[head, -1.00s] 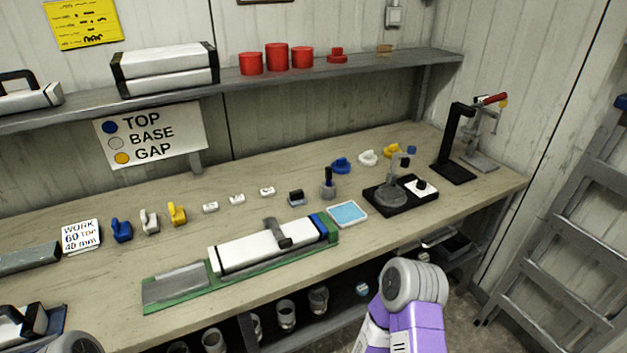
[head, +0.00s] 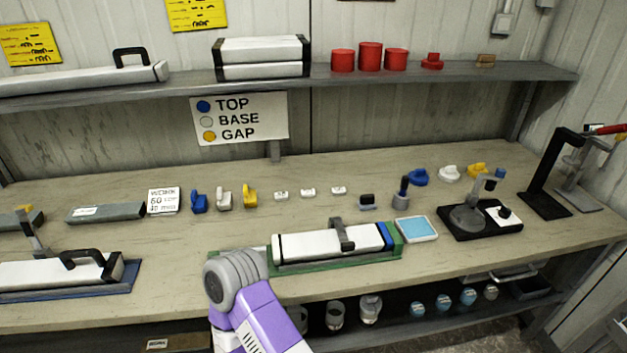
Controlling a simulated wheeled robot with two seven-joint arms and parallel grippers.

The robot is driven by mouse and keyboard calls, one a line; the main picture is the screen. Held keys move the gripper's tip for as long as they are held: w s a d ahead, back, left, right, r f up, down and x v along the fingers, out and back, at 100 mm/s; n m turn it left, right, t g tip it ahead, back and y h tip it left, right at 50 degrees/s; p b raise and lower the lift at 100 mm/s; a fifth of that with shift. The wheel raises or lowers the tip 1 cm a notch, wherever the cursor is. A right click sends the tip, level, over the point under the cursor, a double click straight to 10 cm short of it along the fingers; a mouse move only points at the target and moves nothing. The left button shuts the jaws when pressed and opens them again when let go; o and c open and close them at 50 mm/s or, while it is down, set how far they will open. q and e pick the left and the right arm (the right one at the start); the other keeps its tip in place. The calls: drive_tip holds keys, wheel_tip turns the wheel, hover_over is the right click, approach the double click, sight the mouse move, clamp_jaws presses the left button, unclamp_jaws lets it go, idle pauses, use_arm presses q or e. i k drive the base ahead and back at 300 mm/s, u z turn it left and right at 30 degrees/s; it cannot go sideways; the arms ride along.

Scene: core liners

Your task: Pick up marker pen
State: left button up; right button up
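A dark blue upright piece, possibly the marker pen (head: 404,186), stands in a small grey round holder (head: 401,202) towards the back of the bench, right of the middle. At this size I cannot confirm that it is a pen. One of my arms, purple with a grey rounded joint, rises from the bottom edge left of the middle, in front of the green-based fixture. No gripper fingers show in the head view, and nothing held can be seen.
Beside the holder are a light-blue pad (head: 416,229) and a black-based stand (head: 480,219). A white-topped liner (head: 325,244) lies on a green base (head: 280,268). Blue, white and yellow pieces line the back. A shelf (head: 330,77) runs above the bench (head: 150,310).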

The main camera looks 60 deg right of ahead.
sight(405, 178)
drive_tip(key=u, duration=0.6)
drive_tip(key=k, duration=1.4)
drive_tip(key=z, duration=1.55)
drive_tip(key=i, duration=0.3)
drive_tip(key=z, duration=0.1)
